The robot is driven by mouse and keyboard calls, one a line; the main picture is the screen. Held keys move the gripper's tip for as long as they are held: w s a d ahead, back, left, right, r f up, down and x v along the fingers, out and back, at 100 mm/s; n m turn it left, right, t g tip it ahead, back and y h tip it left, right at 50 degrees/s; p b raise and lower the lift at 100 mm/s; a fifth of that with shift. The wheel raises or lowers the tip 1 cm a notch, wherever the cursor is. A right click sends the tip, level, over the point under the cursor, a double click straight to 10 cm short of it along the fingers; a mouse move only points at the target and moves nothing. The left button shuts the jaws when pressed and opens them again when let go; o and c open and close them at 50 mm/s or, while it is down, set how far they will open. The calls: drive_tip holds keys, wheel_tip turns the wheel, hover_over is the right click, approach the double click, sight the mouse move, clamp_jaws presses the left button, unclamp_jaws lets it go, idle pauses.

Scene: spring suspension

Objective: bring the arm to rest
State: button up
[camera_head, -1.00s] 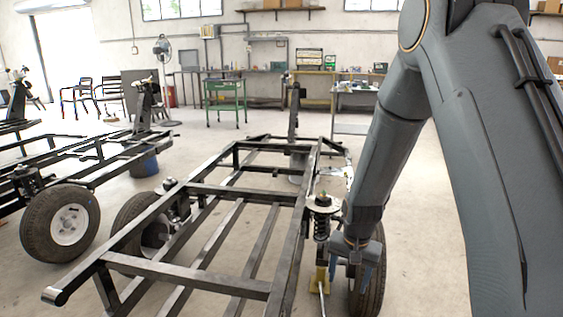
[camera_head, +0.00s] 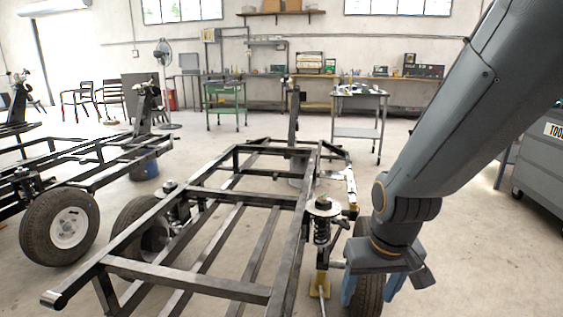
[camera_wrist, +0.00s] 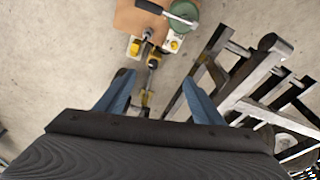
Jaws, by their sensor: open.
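My gripper (camera_head: 371,287) is at the lower right of the head view, pointing down, with its two blue fingers apart and nothing between them. It hangs beside the right front of the black chassis frame (camera_head: 187,278), over the right wheel (camera_head: 367,296), which it partly hides. The spring suspension (camera_head: 322,230), a dark coil under a pale round plate, stands upright just left of my gripper, apart from it. In the wrist view my open fingers (camera_wrist: 160,98) point toward a yellow and black part (camera_wrist: 148,84) over the concrete floor.
A yellow stand (camera_head: 320,284) is below the spring. A second chassis with a wheel (camera_head: 60,225) is at left. A grey trolley (camera_head: 358,132), a green cart (camera_head: 225,104) and workbenches are behind. A grey tool cabinet (camera_head: 540,170) is at right.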

drive_tip(key=s+a+r+n+g, duration=0.1)
drive_tip(key=s+a+r+n, duration=0.1)
drive_tip(key=s+a, duration=0.4)
drive_tip(key=s+a+r+n+g, duration=0.1)
drive_tip(key=s+a+r+n, duration=0.2)
drive_tip(key=a, duration=0.4)
drive_tip(key=s+d+r+m+p, duration=0.1)
drive_tip(key=d+r+m+p, duration=0.1)
drive_tip(key=d+r+p, duration=0.5)
drive_tip(key=s+d+r+m+p, duration=0.1)
drive_tip(key=d+r+m+p, duration=0.2)
drive_tip(key=d+r+p, duration=0.4)
wheel_tip(320, 180, up, 4)
drive_tip(key=p, duration=1)
drive_tip(key=shift+s+d+r+m, duration=0.2)
drive_tip(key=shift+s+d+m, duration=0.1)
drive_tip(key=shift+s+d, duration=0.1)
